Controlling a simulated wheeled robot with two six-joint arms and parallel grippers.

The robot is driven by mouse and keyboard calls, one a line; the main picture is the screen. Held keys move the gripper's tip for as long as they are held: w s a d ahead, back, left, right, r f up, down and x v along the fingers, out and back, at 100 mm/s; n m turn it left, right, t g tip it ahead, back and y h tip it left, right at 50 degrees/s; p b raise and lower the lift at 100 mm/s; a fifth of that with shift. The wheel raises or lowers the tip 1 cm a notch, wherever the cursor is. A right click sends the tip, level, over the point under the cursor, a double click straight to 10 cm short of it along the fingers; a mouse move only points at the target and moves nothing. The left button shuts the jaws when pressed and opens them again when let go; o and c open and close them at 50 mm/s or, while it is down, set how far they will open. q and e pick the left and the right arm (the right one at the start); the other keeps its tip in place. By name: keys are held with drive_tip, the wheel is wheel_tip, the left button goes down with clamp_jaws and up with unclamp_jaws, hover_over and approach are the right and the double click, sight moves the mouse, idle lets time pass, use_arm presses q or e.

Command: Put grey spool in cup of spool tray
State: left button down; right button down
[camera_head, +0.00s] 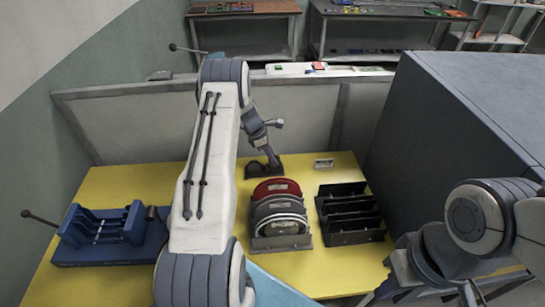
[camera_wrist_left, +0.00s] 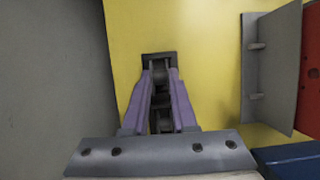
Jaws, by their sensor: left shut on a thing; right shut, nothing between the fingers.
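My left gripper (camera_head: 270,158) reaches down at the far middle of the yellow table. In the left wrist view its purple fingers (camera_wrist_left: 160,78) are shut on a small grey spool (camera_wrist_left: 159,75), which is mostly hidden between them. The fingertips are at a small dark tray (camera_wrist_left: 160,57), which also shows under the gripper in the head view (camera_head: 260,171). I take it for the spool tray. I cannot tell whether the spool rests in its cup. My right arm shows at the lower right, with its gripper out of the frame.
A rack of red and grey discs (camera_head: 280,243) stands in front of the left gripper. A black slotted rack (camera_head: 350,238) is to its right. A blue fixture (camera_head: 105,253) stands at the left. A low grey wall (camera_head: 300,125) runs behind the table. A large grey box (camera_head: 465,125) bounds the right.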

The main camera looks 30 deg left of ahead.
use_arm(q)
drive_tip(key=shift+f, duration=0.2)
drive_tip(key=shift+f+b, duration=0.45)
drive_tip(key=shift+f, duration=0.05)
drive_tip(key=shift+c, duration=1.5)
unclamp_jaws()
drive_tip(key=shift+r+p, duration=2.95)
drive_tip(key=shift+r, duration=1.1)
